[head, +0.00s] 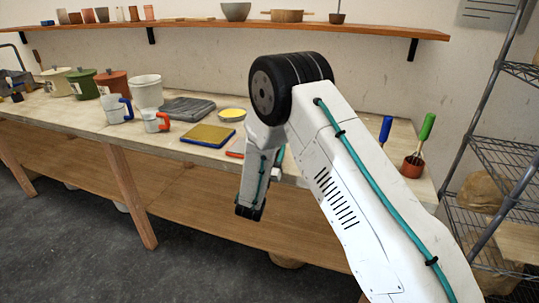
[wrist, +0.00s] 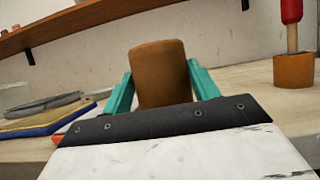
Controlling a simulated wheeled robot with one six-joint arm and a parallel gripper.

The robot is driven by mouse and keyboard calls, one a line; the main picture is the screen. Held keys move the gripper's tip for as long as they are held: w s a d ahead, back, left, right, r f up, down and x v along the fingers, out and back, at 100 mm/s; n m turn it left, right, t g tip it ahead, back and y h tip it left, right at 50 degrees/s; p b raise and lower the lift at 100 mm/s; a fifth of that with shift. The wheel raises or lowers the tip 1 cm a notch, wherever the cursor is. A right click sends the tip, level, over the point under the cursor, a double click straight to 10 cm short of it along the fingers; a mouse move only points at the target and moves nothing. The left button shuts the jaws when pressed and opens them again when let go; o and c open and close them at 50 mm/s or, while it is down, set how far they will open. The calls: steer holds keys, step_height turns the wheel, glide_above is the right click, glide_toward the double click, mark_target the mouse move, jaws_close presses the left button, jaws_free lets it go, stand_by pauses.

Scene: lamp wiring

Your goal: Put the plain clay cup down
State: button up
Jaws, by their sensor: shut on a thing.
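The plain clay cup (wrist: 159,72) is brown and unmarked, and it appears roughly upright in the wrist view. My gripper (wrist: 161,78) is shut on it, with one teal finger on each side. The cup's lower part is hidden behind the dark edge of the gripper, so I cannot tell whether it touches the bench. In the head view my arm hides the cup and the fingers.
The workbench (head: 85,115) runs along the wall. A clay cup with a red-handled tool (wrist: 293,70) stands to the right. A yellow-topped pad (head: 208,135) lies to the left. A wall shelf (head: 200,22) is above, and a wire rack (head: 500,150) stands at right.

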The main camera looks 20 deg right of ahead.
steer(key=shift+f, duration=0.7)
steer(key=shift+f, duration=0.1)
steer(key=o, duration=1.1)
steer(key=shift+f, duration=0.1)
steer(key=shift+o, duration=0.2)
steer(key=shift+r, duration=0.2)
steer(key=v, duration=1.2)
